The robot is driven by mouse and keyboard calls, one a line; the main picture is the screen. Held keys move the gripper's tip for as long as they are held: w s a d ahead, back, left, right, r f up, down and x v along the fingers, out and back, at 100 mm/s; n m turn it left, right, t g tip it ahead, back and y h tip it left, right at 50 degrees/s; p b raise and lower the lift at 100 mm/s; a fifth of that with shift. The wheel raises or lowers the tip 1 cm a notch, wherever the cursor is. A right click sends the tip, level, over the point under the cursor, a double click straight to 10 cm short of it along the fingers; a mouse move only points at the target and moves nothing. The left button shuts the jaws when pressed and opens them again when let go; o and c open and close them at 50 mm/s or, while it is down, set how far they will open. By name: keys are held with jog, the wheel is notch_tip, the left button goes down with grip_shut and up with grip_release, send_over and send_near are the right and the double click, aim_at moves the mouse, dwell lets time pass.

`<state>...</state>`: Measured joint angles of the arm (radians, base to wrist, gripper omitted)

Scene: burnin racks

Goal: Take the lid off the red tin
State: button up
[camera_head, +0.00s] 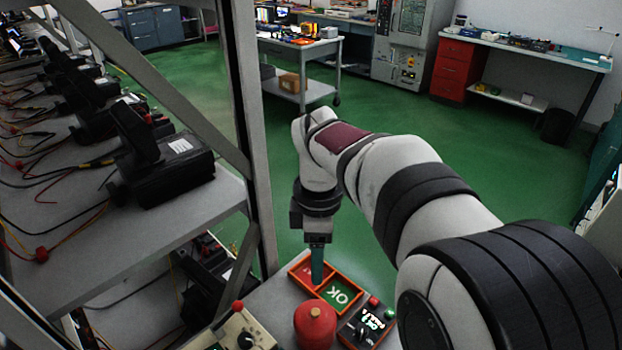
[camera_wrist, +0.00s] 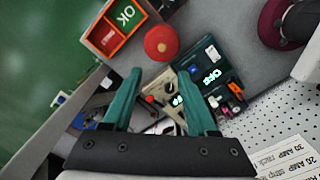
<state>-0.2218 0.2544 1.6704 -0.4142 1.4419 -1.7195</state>
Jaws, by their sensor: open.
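The red tin (camera_head: 315,329) stands upright on the grey bench at the bottom of the head view, with a small knob on its red top. Its lid looks to be on, though no seam can be made out. In the wrist view the tin (camera_wrist: 161,43) is a round red shape seen from above, just beyond the fingertips. My gripper (camera_head: 317,277) points down behind the tin in the head view, over the orange tray. In the wrist view its teal fingers (camera_wrist: 159,73) are spread with nothing between them.
The orange two-compartment tray (camera_head: 293,267), red and green with "OK", sits behind the tin. A beige knobbed box (camera_head: 243,332) stands left. A metal rack (camera_head: 258,150) rises at left.

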aim_at(315, 311)
jog(key=f, duration=1.5)
jog(key=shift+s+a+f, duration=0.1)
jog(key=shift+s+f, duration=0.15)
grip_shut()
